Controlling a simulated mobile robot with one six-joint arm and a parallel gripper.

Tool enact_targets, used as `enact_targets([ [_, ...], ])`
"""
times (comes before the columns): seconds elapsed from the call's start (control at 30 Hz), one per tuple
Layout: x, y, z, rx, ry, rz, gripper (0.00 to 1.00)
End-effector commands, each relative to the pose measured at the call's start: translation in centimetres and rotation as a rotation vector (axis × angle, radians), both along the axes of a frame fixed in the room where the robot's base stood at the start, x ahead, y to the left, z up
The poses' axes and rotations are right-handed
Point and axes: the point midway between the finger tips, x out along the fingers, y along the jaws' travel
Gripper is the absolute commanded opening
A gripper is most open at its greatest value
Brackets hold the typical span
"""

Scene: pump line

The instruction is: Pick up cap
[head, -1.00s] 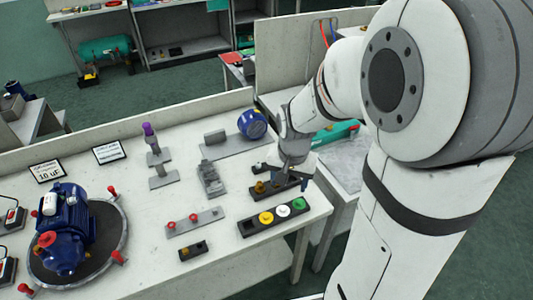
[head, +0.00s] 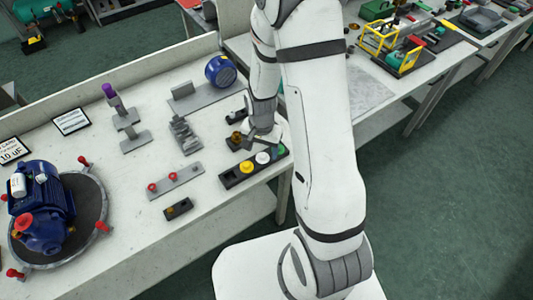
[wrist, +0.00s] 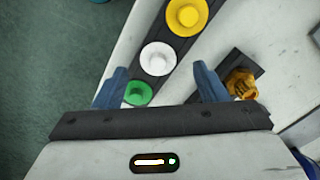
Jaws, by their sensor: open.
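A black rack (head: 229,182) near the table's front edge holds a yellow cap (head: 246,167), a white cap (head: 263,157) and a green cap (head: 280,149) in a row. My gripper (head: 262,141) is above the table by the rack's far side. In the wrist view my gripper (wrist: 158,73) is open, its two blue fingers apart with nothing held. The white cap (wrist: 158,58) appears between and just beyond the fingertips. The green cap (wrist: 139,93) is near the left finger, partly hidden by my gripper. The yellow cap (wrist: 187,15) is farther up.
A brass fitting (wrist: 241,83) sits in a second black holder beside the right finger. A blue pump (head: 42,205) on a round plate, a grey plate with red knobs (head: 175,182) and a small black block (head: 178,209) stand left.

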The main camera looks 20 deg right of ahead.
Motion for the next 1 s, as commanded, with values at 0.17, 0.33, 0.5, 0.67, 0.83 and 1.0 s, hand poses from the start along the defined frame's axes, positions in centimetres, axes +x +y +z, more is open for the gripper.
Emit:
enact_targets([
  [0.17,0.0,0.1,-1.7,0.000,0.001,0.003,0.66],
  [0.33,0.0,0.1,-2.1,0.000,-0.001,0.003,0.66],
  [0.5,0.0,0.1,-2.0,0.000,-0.001,0.004,0.62],
  [0.67,0.0,0.1,-2.0,0.000,-0.001,0.004,0.49],
  [0.83,0.0,0.1,-2.0,0.000,-0.001,0.004,0.35],
  [1.0,0.0,0.2,-2.0,0.000,-0.001,0.005,0.22],
])
